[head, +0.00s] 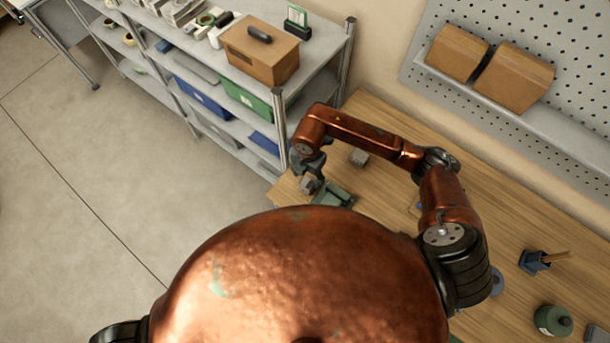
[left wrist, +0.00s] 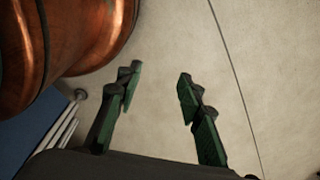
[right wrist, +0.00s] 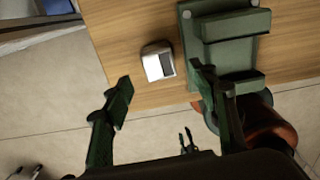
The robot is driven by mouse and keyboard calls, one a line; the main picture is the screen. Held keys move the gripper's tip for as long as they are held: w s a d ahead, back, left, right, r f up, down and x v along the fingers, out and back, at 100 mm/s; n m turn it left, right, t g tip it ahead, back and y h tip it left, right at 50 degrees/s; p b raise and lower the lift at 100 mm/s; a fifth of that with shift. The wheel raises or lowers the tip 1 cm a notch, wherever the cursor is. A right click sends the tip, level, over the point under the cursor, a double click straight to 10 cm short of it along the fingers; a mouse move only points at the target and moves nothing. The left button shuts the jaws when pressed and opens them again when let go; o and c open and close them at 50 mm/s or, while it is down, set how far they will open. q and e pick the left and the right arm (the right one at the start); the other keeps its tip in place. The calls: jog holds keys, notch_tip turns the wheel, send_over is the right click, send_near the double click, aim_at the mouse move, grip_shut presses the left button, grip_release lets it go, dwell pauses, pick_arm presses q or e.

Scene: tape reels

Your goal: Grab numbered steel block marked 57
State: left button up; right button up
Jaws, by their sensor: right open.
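In the right wrist view a small silver-grey steel block (right wrist: 158,62) lies on the wooden table (right wrist: 135,25) near its edge. No number is readable on it. My right gripper (right wrist: 160,88) is open and empty, with the block ahead of the gap between its fingers. In the head view my right gripper (head: 312,178) is low over the table's left end.
A green metal fixture (right wrist: 228,55) sits close to the right of the block and the right finger. A grey shelf unit (head: 335,60) with boxes stands beyond the table. A dark green round container (head: 553,320) stands at the table's right. Floor at left is clear.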

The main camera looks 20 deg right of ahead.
aim_at(307, 183)
jog(key=shift+s+f, duration=0.4)
jog(key=shift+s, duration=0.05)
jog(key=shift+s+f, duration=0.2)
jog(key=shift+s, duration=0.05)
jog(key=f, duration=0.1)
jog(key=w+f+p, duration=0.1)
jog(key=f, duration=0.1)
jog(key=w+f, duration=0.1)
jog(key=shift+f+p, duration=0.15)
jog(key=shift+p, duration=0.25)
jog(key=shift+s+f, duration=0.2)
jog(key=shift+f, duration=0.2)
jog(key=shift+s, duration=0.15)
jog(key=shift+w, duration=0.25)
jog(key=shift+c, duration=1.4)
jog(key=shift+s, duration=0.15)
jog(key=c, duration=0.8)
pick_arm(q)
jog(key=shift+s+r, duration=0.25)
jog(key=shift+r, duration=0.75)
pick_arm(e)
grip_shut()
